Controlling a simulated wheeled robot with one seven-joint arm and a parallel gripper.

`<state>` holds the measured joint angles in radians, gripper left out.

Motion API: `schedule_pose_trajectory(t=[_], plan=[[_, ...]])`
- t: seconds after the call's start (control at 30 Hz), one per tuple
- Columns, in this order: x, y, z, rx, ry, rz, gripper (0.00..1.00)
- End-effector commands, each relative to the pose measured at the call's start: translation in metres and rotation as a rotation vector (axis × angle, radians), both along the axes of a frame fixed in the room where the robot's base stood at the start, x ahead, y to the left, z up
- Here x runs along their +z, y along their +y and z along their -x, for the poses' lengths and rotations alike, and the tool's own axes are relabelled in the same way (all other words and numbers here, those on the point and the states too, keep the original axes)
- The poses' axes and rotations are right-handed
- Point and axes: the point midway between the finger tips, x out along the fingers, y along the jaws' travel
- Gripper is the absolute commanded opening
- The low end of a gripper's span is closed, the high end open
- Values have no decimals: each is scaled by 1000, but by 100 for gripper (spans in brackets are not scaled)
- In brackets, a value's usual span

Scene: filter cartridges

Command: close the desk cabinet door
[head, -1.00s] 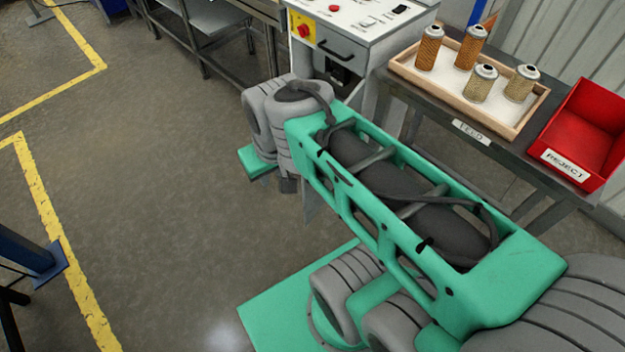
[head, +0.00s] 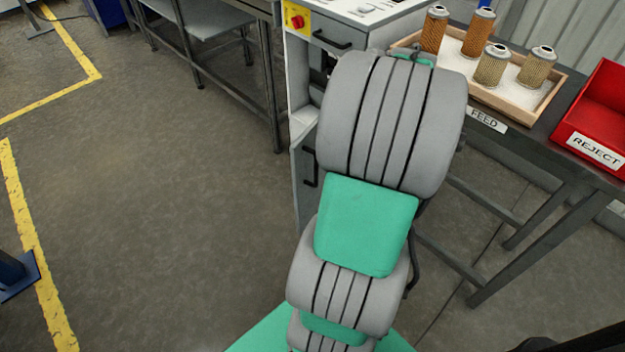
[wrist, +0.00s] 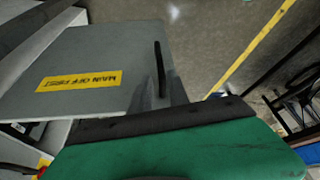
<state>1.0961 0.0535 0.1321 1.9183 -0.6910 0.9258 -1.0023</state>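The desk cabinet (head: 300,88) is a white-grey unit with a yellow panel and red knob. Its grey door (head: 303,198) shows as a narrow strip with a black handle (head: 311,168), standing out from the cabinet; my arm hides the rest. In the wrist view, the door (wrist: 95,55) fills the upper left, with a yellow "MAIN OFF FIRST" label (wrist: 78,81) and the upright black handle (wrist: 159,70). The head view hides the gripper behind my arm.
A dark table to the right carries a wooden feed tray (head: 521,121) with several filter cartridges and a red reject bin (head: 597,150). A metal bench (head: 215,22) stands left of the cabinet. The floor to the left is open, with yellow lines.

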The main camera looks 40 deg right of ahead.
Motion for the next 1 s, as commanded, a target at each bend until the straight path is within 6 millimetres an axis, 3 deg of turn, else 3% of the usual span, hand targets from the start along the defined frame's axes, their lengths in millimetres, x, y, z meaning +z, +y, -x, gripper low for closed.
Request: schedule_pose_trajectory(t=[0.17,0.5,0.67,0.9,1.0], plan=[[-25,5,-7,4,1,-4,22],[-95,19,-33,1,2,-2,22],[-107,21,-38,-1,1,-1,22],[-108,21,-39,-1,1,1,22],[-108,21,-39,-1,1,0,14]])
